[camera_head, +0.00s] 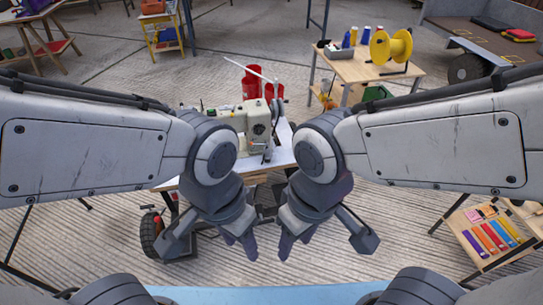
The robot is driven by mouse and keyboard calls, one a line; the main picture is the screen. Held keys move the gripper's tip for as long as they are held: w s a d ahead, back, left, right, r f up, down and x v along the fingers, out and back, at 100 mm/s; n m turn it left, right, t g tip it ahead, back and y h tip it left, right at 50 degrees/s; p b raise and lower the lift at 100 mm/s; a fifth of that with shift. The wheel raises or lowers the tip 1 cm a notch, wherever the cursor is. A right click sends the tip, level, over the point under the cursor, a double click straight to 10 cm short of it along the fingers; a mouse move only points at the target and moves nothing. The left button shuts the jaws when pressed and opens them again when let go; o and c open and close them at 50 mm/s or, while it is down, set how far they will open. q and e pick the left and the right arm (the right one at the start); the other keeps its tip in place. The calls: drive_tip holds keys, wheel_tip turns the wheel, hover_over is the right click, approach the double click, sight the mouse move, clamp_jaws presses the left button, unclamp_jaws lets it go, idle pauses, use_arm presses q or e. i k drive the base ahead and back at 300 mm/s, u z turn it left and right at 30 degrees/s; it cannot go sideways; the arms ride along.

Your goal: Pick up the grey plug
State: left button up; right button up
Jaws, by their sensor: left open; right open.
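I cannot make out a grey plug in the head view. My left gripper (238,243) points down in front of the sewing table, with its fingers apart and nothing seen between them. My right gripper (296,240) points down close beside it on the right, also open and empty. Both arms cover much of the middle of the view, so parts of the table and floor behind them are hidden.
A cream sewing machine (228,121) stands on a white-topped table (283,157) ahead. Red buckets (251,88) stand behind it. A wooden table (357,70) with a yellow reel (391,47) is at back right. A low shelf with coloured strips (489,236) is at right.

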sight(268, 154)
drive_tip(key=u, duration=0.55)
drive_tip(key=i, duration=1.55)
